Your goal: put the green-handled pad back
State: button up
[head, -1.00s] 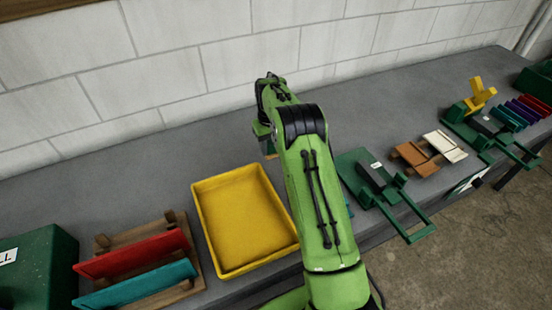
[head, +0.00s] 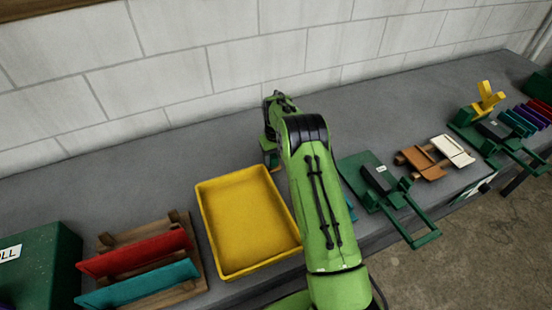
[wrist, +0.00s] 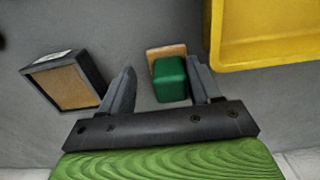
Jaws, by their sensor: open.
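The green-handled pad (wrist: 170,80) lies on the grey bench in the wrist view, a green block on a tan base. My gripper (wrist: 160,82) is open, its two dark fingers on either side of the pad. The green handle is close to the right finger, with a wider gap to the left finger; I cannot tell whether the right finger touches it. In the head view my arm hides most of the gripper (head: 270,160) and the pad, near the wall behind the yellow tray (head: 207,225).
A dark box with a tan face (wrist: 65,83) sits left of the fingers in the wrist view. A wooden rack (head: 197,262) with red and teal pieces stands left of the tray. Green fixtures (head: 380,180) stand to the right. Bare bench lies along the wall.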

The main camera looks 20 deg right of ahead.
aim_at(274, 158)
notch_tip(274, 158, up, 15)
jog(key=p, duration=0.1)
jog(key=s+a+r+t, duration=0.1)
jog(key=s+a+r, duration=0.2)
jog(key=s+r, duration=0.25)
jog(key=s+a+r+t, duration=0.1)
jog(key=s+a+r, duration=0.25)
jog(key=r, duration=0.35)
jog(key=s+a+r+t, duration=0.1)
jog(key=s+r, duration=0.1)
jog(key=s, duration=0.5)
jog(key=s+a+r+t, duration=0.1)
jog(key=s+a+r, duration=0.1)
jog(key=s, duration=0.5)
jog(key=s+a+f+t, duration=0.1)
jog(key=s+f, duration=0.3)
jog(key=s, duration=0.9)
jog(key=shift+s+a+f+t, duration=0.15)
jog(key=shift+s+a+t, duration=0.1)
jog(key=shift+a+t, duration=0.1)
